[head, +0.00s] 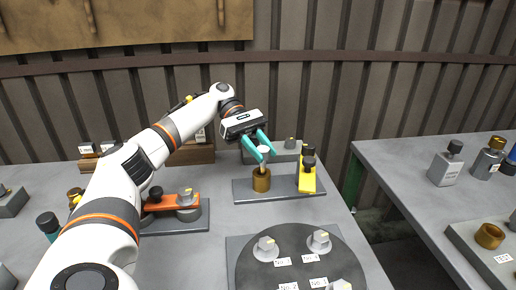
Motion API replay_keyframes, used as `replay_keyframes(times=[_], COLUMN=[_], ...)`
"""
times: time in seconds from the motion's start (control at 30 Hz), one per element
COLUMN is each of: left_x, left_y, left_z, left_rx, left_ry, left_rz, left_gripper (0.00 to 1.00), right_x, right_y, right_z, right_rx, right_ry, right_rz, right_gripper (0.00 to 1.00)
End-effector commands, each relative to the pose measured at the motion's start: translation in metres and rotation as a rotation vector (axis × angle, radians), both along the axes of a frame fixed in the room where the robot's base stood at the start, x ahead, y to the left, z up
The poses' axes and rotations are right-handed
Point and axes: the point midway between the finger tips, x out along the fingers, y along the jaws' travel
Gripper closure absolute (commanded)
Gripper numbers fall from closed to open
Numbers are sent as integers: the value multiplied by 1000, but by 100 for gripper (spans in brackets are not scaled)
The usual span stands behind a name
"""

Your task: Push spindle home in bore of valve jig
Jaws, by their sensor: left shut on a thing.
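The valve jig's grey base plate (290,194) lies on the left table, with a brass cylinder (261,182) standing upright on it. My left gripper (267,153) has its teal fingers pointing down just above the brass cylinder. It is shut on the spindle (264,150), whose pale top shows between the fingers. The spindle's lower part meets the mouth of the cylinder; how deep it sits in the bore cannot be told. My right gripper is not in view.
A yellow block with black knobs (307,178) stands on the plate right of the cylinder. In front is a dark round turntable (300,262) with several labelled grey knobs. An orange-topped fixture (172,203) is at left. A second table (400,170) with bottles stands right, across a gap.

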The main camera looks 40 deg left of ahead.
Motion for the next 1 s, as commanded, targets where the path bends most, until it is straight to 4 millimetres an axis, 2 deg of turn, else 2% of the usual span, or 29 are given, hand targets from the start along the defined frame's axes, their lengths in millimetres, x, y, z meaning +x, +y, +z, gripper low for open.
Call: replay_keyframes(times=[0.03, 0.5, 0.53, 0.67, 0.7, 1.0], left_x=[0, 0, 0, 0, 0, 0], left_y=[0, 0, 0, 0, 0, -1], left_z=[-7, -11, -11, -11, -11, -10], left_rx=[-1, -1, -1, 0, 0, 0], left_ry=[-1, -1, -1, 0, 0, 1], left_rz=[0, 0, 0, -1, -1, -1], left_gripper=[100, 100, 70, 48, 46, 46], right_x=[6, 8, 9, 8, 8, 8], right_y=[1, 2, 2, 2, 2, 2], right_z=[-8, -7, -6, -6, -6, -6], right_rx=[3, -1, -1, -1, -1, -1], right_ry=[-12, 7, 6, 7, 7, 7], right_rz=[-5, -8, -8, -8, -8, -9], right_gripper=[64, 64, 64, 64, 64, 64])
